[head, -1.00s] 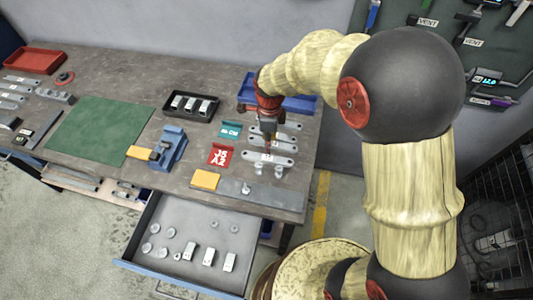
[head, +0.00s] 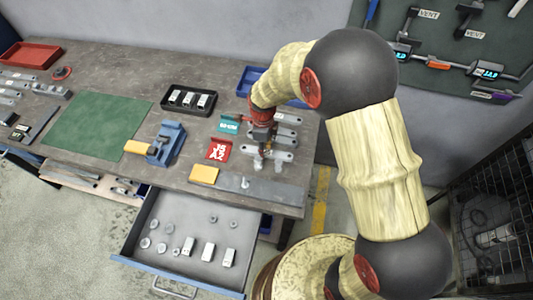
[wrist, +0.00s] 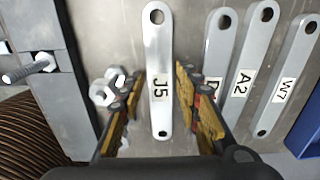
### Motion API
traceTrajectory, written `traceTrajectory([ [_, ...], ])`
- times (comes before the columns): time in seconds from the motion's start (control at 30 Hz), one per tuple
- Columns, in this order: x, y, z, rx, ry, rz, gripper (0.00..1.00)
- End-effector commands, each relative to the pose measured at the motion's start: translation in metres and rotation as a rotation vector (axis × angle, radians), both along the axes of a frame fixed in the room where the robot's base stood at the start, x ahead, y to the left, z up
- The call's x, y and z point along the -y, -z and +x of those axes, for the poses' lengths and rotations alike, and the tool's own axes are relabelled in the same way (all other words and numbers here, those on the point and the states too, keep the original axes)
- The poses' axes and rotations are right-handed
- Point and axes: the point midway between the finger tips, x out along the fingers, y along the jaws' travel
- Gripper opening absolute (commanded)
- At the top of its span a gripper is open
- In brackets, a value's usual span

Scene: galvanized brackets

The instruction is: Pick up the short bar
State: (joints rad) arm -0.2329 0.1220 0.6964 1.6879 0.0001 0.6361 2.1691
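Several pale metal bars with holes at their ends lie side by side on the workbench. In the wrist view, the bar labelled J5 (wrist: 158,45) lies between the two fingers of my gripper (wrist: 160,78), which is open. To its right are a bar with a partly hidden label (wrist: 216,48), the A2 bar (wrist: 250,60) and the W7 bar (wrist: 290,75). I cannot tell for sure which is the short bar. In the head view my gripper (head: 262,150) is over the bars and hides part of them.
Bolts and nuts (wrist: 105,88) lie left of the J5 bar, close to the left finger. A blue tray (head: 250,78) stands behind the bars. A red card (head: 218,150), a teal card (head: 229,124) and a blue vise (head: 168,145) are to the left. An open drawer (head: 150,208) juts out in front.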

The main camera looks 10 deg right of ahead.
Motion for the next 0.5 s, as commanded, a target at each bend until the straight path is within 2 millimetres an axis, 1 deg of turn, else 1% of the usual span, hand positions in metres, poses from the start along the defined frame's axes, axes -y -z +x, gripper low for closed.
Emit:
traceTrajectory([
  [0.13, 0.0000, -0.0012, 0.0003, 0.001, 0.000, 0.001, 0.32],
  [0.5, 0.0001, -0.0013, 0.0003, 0.001, 0.000, 0.001, 0.11],
])
